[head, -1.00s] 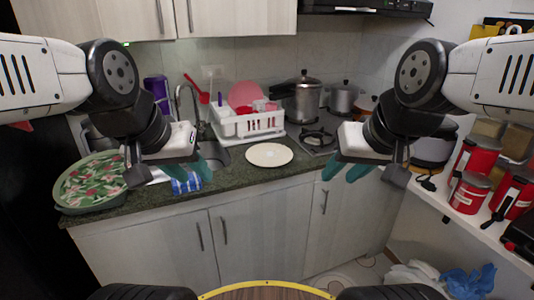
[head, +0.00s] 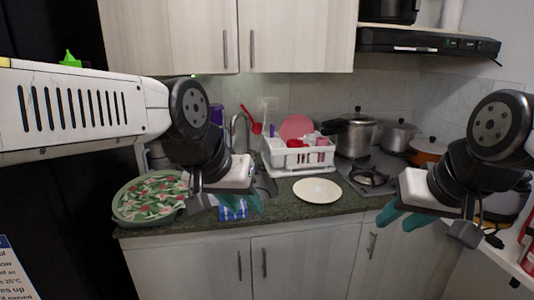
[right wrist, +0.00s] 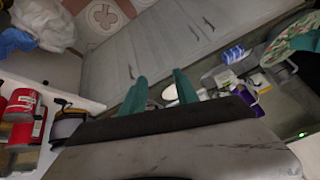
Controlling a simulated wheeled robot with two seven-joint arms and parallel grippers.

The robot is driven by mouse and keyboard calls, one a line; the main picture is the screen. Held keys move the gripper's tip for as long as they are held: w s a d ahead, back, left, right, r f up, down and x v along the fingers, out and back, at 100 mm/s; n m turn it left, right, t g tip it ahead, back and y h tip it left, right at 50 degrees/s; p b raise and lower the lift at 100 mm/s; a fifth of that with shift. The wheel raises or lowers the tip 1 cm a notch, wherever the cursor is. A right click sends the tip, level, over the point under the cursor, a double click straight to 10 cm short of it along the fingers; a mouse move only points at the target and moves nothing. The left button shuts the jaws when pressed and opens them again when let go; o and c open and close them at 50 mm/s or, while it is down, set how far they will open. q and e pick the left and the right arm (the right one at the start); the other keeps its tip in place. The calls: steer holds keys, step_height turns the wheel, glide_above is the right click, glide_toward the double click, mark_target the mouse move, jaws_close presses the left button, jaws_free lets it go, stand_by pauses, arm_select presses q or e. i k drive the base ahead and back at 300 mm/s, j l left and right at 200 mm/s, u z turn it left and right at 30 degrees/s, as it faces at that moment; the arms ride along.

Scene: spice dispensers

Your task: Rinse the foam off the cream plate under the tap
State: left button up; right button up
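The cream plate (head: 317,190) lies flat on the dark counter in front of the dish rack, with a small pale patch in its middle that may be foam. It seems to show partly behind a finger in the right wrist view (right wrist: 170,92). The tap (head: 235,132) stands at the sink, left of the rack and partly behind my left arm. My left gripper (head: 249,203) is empty, its teal fingers apart, in front of the counter left of the plate. My right gripper (head: 404,217) is open and empty, right of the plate and apart from it.
A white dish rack (head: 298,158) with a pink plate stands behind the plate. The hob (head: 372,175) with pots is to the right. A floral-patterned green tub (head: 150,198) and a blue-white packet (head: 232,208) are to the left. Cabinets hang above.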

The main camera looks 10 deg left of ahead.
mark_target(314, 190)
steer(key=i+j+u, duration=0.2)
steer(key=j+u, duration=0.2)
steer(key=i+j+u, duration=0.2)
steer(key=u, duration=0.2)
steer(key=i+j+u, duration=0.25)
steer(key=u, duration=0.15)
